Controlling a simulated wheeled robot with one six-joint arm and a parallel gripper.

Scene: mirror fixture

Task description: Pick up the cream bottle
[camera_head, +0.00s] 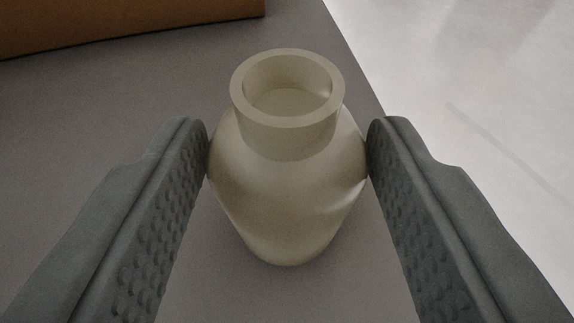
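The cream bottle (288,195) stands upright in the middle of the camera view, with a wide round mouth, a short neck and a rounded body that narrows to its base. My gripper (287,150) has one grey, bumpy finger on each side of it. Both fingertips meet the bottle's widest part, just below the neck, and no gap shows on either side. The bottle looks empty through its mouth. I cannot tell whether its base rests on the grey surface or is slightly above it.
The grey surface (130,100) extends around the bottle, and its edge runs down along the right, close to the bottle. Beyond it lies a pale, shiny floor (480,80). A brown box-like object (120,22) sits at the top left, apart from the bottle.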

